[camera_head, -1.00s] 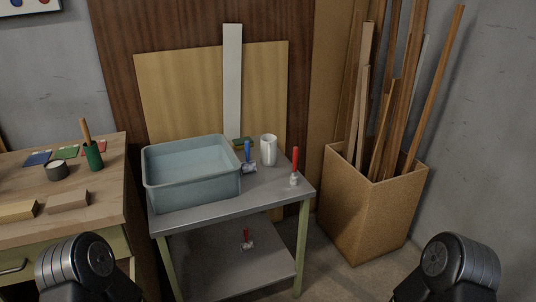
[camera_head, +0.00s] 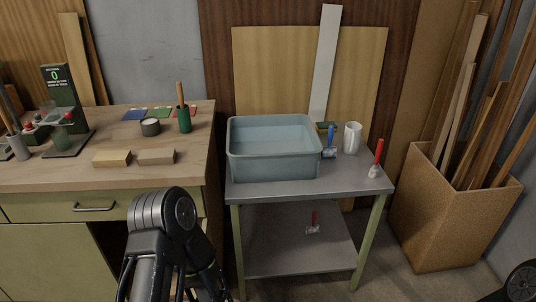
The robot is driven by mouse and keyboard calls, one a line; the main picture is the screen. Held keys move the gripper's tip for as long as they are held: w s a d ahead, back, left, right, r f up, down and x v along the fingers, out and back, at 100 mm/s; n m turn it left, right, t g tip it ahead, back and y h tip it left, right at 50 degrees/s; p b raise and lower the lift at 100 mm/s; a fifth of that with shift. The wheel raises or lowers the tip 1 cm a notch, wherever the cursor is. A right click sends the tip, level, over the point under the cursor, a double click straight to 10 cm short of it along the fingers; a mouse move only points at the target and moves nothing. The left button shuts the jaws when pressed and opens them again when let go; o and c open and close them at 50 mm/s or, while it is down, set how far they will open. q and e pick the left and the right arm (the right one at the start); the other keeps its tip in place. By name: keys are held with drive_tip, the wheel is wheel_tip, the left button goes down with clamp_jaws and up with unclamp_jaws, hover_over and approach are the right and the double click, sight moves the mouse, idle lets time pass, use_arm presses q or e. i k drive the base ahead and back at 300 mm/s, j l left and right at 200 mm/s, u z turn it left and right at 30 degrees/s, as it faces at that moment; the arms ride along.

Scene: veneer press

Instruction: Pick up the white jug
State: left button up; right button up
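The white jug (camera_head: 352,138) stands upright on the grey top of the small metal table (camera_head: 298,188), near its back right corner. It is to the right of the blue-grey basin and a blue-handled tool, and behind a red-handled tool. Part of my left arm shows at the lower middle left, well in front of and below the table top; its fingertips cannot be made out. A small part of my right arm shows at the lower right edge, and its gripper is out of view. Nothing touches the jug.
The basin (camera_head: 275,150) fills the table's left side. A blue-handled tool (camera_head: 329,142) and a red-handled tool (camera_head: 377,159) stand near the jug. A workbench (camera_head: 60,176) is at left, a box of wood strips (camera_head: 445,221) at right. Another red-handled tool (camera_head: 313,224) lies on the lower shelf.

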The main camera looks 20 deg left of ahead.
sight(353, 130)
drive_tip(key=i+l+u, duration=0.3)
drive_tip(key=i+l, duration=0.35)
drive_tip(key=i, duration=0.15)
drive_tip(key=i+l+u, duration=0.3)
drive_tip(key=i+l, duration=0.4)
drive_tip(key=l, duration=0.1)
